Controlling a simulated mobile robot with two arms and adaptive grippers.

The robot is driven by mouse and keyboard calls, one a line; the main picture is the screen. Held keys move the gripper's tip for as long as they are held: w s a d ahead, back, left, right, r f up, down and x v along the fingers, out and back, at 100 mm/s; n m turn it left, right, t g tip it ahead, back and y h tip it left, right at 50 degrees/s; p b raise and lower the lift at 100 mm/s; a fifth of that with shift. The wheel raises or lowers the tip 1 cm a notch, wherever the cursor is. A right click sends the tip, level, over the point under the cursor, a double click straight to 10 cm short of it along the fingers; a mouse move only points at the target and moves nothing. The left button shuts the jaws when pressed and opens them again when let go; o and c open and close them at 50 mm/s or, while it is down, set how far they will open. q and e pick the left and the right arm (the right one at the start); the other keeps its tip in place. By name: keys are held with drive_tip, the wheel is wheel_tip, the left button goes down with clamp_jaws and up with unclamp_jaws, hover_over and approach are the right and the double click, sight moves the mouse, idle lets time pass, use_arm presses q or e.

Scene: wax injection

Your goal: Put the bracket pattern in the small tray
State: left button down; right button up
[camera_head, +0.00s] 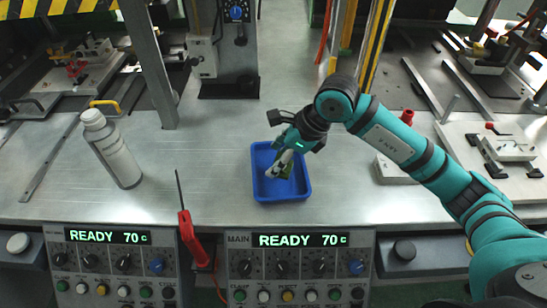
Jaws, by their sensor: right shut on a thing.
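The small blue tray (258,190) stands on the metal bench, near its front edge. My right gripper (286,168) reaches in from the right and points down over the tray, its fingertips within the tray's outline. It is shut on a small green piece, which I take to be the bracket pattern (286,171). The fingers hide most of the piece, and I cannot tell whether it touches the tray floor. My left gripper is not in view.
A white bottle (112,150) stands at the left. A red-handled tool (188,232) stands upright at the front edge, left of the tray. Control panels (300,268) run below the bench front. Clamp fixtures (508,150) stand at the right. The bench between bottle and tray is clear.

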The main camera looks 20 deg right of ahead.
drive_tip(key=shift+w+a+f, duration=0.1)
drive_tip(key=shift+w+a, duration=0.2)
drive_tip(key=shift+w, duration=0.5)
wheel_tip(320, 180, down, 3)
drive_tip(key=shift+f+p, duration=0.2)
drive_tip(key=shift+p, duration=0.35)
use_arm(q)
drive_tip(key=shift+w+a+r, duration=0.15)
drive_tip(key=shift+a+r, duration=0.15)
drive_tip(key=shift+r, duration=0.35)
use_arm(e)
drive_tip(key=shift+f, duration=0.1)
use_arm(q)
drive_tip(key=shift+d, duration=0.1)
use_arm(e)
drive_tip(key=shift+f+b, duration=0.15)
drive_tip(key=shift+b, duration=0.15)
drive_tip(key=o, duration=1)
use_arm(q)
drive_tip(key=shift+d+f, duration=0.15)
